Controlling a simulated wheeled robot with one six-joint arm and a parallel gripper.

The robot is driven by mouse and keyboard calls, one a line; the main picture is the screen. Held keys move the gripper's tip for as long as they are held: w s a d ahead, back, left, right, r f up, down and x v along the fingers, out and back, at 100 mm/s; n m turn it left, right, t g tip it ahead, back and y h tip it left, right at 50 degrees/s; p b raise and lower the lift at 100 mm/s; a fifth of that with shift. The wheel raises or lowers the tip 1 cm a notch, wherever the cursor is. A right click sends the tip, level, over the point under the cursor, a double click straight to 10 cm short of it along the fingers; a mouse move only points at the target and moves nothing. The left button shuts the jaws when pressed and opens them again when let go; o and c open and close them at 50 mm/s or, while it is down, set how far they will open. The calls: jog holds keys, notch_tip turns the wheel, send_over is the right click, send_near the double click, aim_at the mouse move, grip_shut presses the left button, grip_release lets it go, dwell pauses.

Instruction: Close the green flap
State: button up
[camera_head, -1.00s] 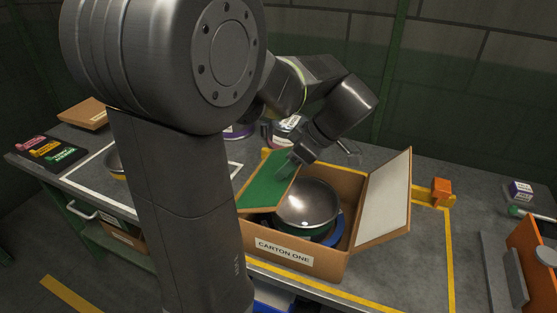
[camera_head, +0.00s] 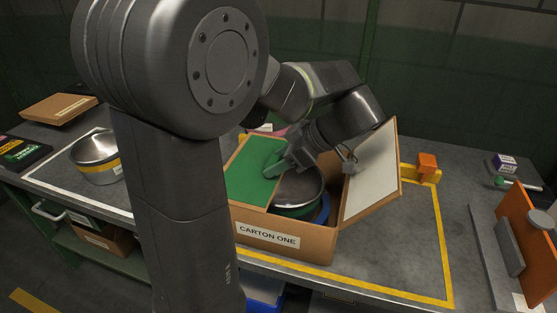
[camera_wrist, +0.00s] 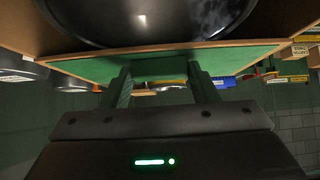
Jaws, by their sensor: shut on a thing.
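The green flap (camera_head: 246,182) is a flat green panel with a tan edge. It stands slanted at the left side of the carton (camera_head: 318,244), which is labelled CARTON ONE. A dark metal pot (camera_head: 299,190) sits inside, partly hidden by the flap and my arm. My gripper (camera_head: 269,167) is at the flap's upper right part and is shut on it. In the wrist view the flap (camera_wrist: 75,67) spans the picture in front of my fingers (camera_wrist: 160,73), with the pot (camera_wrist: 150,20) beyond it. The fingertips' exact contact is hard to see.
A white-faced flap (camera_head: 372,172) stands open at the carton's right, close to my wrist. An orange block (camera_head: 427,163) and an orange panel (camera_head: 526,248) are farther right. Another pot (camera_head: 95,157) stands at left.

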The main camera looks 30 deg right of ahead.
jog(key=shift+s+f, duration=0.15)
jog(key=shift+f, duration=0.2)
jog(key=o, duration=1.4)
jog(key=shift+s, duration=0.1)
notch_tip(320, 180, up, 11)
jog(key=p, duration=0.1)
jog(key=shift+f, duration=0.15)
notch_tip(320, 180, down, 10)
jog(key=shift+f+b, duration=0.1)
jog(key=shift+b, duration=0.35)
